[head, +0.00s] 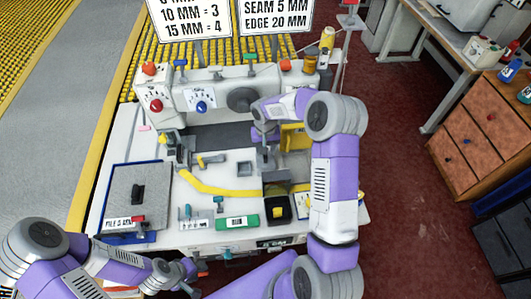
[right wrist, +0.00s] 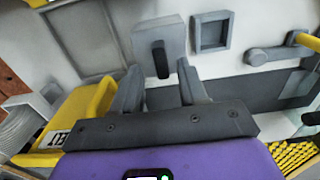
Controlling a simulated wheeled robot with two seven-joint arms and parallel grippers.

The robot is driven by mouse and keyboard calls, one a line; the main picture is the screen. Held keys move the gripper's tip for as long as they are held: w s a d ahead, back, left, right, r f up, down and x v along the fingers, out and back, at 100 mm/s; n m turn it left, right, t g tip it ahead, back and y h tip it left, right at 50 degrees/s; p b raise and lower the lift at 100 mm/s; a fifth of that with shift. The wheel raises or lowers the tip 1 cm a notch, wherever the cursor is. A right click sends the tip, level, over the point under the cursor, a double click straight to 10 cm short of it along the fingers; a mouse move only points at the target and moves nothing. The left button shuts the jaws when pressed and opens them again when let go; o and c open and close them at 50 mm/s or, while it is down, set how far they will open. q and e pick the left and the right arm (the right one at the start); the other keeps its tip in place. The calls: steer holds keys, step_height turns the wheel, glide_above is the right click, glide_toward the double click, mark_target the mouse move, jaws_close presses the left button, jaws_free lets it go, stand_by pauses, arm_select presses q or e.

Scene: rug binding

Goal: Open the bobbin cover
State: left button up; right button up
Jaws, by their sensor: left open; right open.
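A light grey square plate with a black upright handle, which looks like the bobbin cover (right wrist: 173,28), shows in the right wrist view on the machine's pale bed. My right gripper (right wrist: 160,72) is open. Its two fingers stand on either side of the black handle, with gaps showing. In the head view my right gripper (head: 267,138) hangs over the right part of the bed, and the cover is hard to make out there. Whether the plate lies fully flat is not clear. My left gripper (head: 192,275) is open and empty, low at the table's front edge.
A square grey frame (right wrist: 212,33) and a grey lever (right wrist: 270,56) are beside the cover. A yellow box (right wrist: 85,108) is close to my right gripper. The machine's arm (head: 215,92) rises behind.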

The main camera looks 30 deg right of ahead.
steer(key=shift+r, duration=2.1)
